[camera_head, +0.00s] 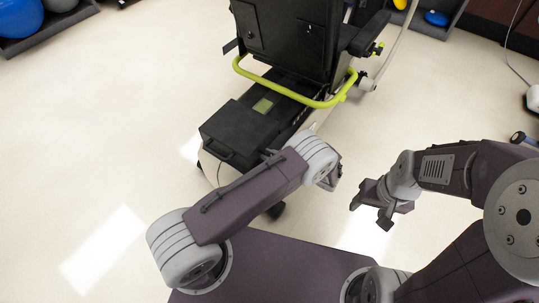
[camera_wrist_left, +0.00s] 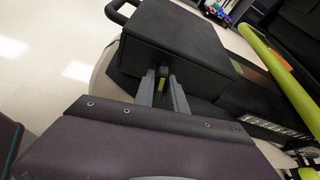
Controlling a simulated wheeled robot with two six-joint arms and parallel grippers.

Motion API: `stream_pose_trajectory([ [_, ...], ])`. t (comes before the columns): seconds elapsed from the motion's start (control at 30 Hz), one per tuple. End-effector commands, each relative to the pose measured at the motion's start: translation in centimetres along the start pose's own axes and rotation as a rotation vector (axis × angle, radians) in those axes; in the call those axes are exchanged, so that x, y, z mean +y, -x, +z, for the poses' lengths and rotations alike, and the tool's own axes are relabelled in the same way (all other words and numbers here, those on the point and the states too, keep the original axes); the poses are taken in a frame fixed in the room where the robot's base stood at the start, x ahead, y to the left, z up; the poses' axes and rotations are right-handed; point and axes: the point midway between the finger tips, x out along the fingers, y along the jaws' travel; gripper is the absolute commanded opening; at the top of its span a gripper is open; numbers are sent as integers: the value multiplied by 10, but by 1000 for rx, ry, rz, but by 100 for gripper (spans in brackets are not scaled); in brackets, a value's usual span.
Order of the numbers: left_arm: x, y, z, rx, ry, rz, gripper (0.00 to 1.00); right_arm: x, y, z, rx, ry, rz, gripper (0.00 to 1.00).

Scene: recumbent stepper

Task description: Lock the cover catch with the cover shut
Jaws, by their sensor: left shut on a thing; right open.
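The cover (camera_head: 228,128) is a black box-shaped housing at the rear of the stepper, with a handle at its left end. It looks closed in the head view, and it shows large in the left wrist view (camera_wrist_left: 180,32). The catch (camera_wrist_left: 162,72) is a small dark piece with a yellow-green part, low on the cover's near side. My left gripper (camera_wrist_left: 163,88) has its two grey fingers around the catch, shut on it. In the head view my left arm mostly hides that gripper. Whether the catch is locked I cannot tell. My right gripper (camera_head: 371,207) is open and empty, right of the stepper.
A yellow-green bar (camera_head: 290,92) curves behind the black seat (camera_head: 290,38) above the cover. Ball racks (camera_head: 45,32) stand at the far left. Pale floor left of the stepper is clear. A white cable runs at the right edge.

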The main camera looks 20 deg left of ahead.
Motion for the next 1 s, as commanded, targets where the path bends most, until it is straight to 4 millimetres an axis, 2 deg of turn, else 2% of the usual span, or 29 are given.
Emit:
stream_pose_trajectory([
  [0.4,0,0,-1,0,-162,66,0,0,-4,0,0,0,0,60],
  [0.97,0,0,0,0,-185,76,0,0,-4,0,0,0,0,60],
  [1.0,0,0,0,0,-185,76,27,0,-4,0,0,0,0,60],
])
